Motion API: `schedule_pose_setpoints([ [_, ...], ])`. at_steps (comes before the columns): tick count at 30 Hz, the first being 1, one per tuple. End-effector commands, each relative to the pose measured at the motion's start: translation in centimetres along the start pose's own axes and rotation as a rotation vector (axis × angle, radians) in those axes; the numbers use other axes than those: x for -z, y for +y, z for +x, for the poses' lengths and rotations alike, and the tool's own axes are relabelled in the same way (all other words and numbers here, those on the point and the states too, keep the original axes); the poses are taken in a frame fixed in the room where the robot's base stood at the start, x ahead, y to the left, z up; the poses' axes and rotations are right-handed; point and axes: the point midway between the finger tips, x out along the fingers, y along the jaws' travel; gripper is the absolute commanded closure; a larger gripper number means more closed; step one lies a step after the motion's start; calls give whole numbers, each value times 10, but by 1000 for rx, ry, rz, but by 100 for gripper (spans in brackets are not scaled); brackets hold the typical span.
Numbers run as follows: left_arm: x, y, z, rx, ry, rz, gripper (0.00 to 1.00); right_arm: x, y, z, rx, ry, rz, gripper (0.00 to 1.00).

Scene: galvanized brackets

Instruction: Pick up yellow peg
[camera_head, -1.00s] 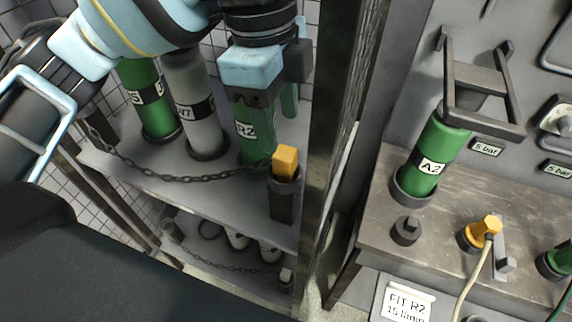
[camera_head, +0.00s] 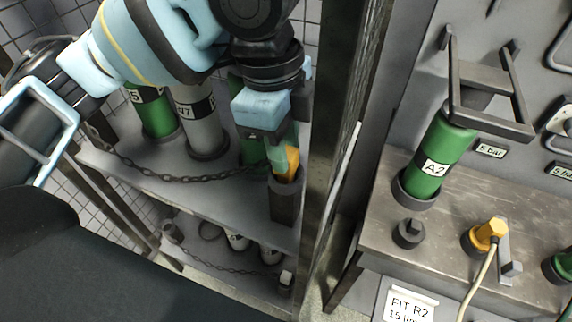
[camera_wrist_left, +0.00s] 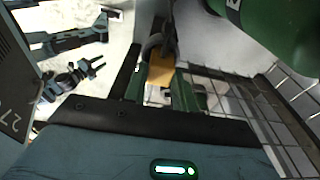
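The yellow peg (camera_head: 291,163) stands upright in a dark square holder (camera_head: 285,200) at the front right corner of the caged shelf. My left gripper (camera_head: 284,158) is lowered over the peg from above, with a greenish finger close to the peg's left side. The gripper looks open; I cannot tell whether a finger touches the peg. At the left of that view, a small two-pronged shape may be my right gripper, too unclear to judge.
A chain (camera_head: 190,178) hangs across the shelf front, ending near the holder. Green and grey cylinders stand behind it. A dark post (camera_head: 325,150) rises just right of the peg. On the bench (camera_head: 445,215) to the right are cylinder A2 (camera_head: 432,165) and a yellow connector (camera_head: 487,235).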

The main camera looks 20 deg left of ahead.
Motion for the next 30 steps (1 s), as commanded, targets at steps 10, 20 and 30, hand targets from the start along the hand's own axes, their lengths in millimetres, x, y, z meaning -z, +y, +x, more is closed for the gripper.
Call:
schedule_pose_setpoints([
  [10,0,0,0,0,0,0,100,-1,0,0,0,-1,1,64],
  [20,2,0,-17,3,1,0,100,1,0,-1,-1,1,0,64],
  [30,10,0,-79,3,1,1,100,15,0,-8,-3,23,-2,64],
])
